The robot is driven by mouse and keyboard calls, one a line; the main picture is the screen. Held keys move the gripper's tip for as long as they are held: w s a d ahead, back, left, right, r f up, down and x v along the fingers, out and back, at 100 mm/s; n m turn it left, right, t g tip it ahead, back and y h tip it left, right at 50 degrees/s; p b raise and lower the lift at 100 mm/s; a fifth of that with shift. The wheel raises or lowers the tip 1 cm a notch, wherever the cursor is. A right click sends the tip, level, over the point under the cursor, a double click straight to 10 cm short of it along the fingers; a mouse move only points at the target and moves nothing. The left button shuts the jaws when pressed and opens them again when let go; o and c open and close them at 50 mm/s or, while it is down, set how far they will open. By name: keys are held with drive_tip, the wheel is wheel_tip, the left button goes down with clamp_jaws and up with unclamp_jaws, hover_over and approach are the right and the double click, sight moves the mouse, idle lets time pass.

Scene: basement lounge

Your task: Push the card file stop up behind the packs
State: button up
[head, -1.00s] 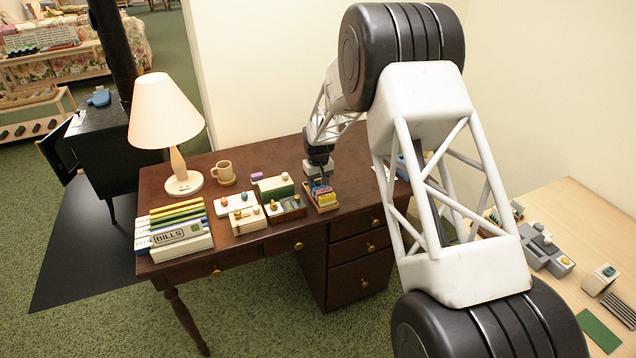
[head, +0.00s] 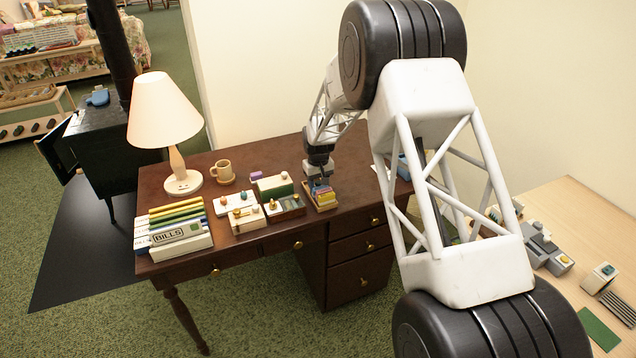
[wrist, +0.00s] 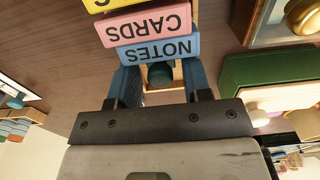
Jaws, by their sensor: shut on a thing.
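The card file (head: 332,206) is a small wooden tray near the right part of the dark desk. It holds a row of coloured packs (head: 320,192). In the wrist view, upside down, I read a blue NOTES pack (wrist: 160,50), a pink CARDS pack (wrist: 145,24) and part of a yellow one. My gripper (head: 318,178) is at the back end of the file; its two blue fingers (wrist: 161,84) show in the wrist view, close behind the NOTES pack. Between them is the teal knob of the file's stop (wrist: 160,74). The rest of the stop is mostly hidden.
A green and white box (head: 275,187) and an open tray of small items (head: 285,207) stand just left of the file. A mug (head: 222,172), a lamp (head: 170,115) and a BILLS box (head: 178,238) are further left. Bare desk lies in front of the file.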

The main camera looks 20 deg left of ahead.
drive_tip(key=shift+s+d+f, duration=0.2)
drive_tip(key=shift+f, duration=0.25)
drive_tip(key=shift+s+d+f, duration=0.2)
drive_tip(key=shift+f, duration=0.25)
drive_tip(key=o, duration=0.4)
drive_tip(key=shift+r, duration=0.15)
drive_tip(key=shift+w+a+r, duration=0.15)
drive_tip(key=shift+r, duration=1.6)
drive_tip(key=shift+w+a+r, duration=0.1)
drive_tip(key=shift+r, duration=1.6)
drive_tip(key=shift+r, duration=0.1)
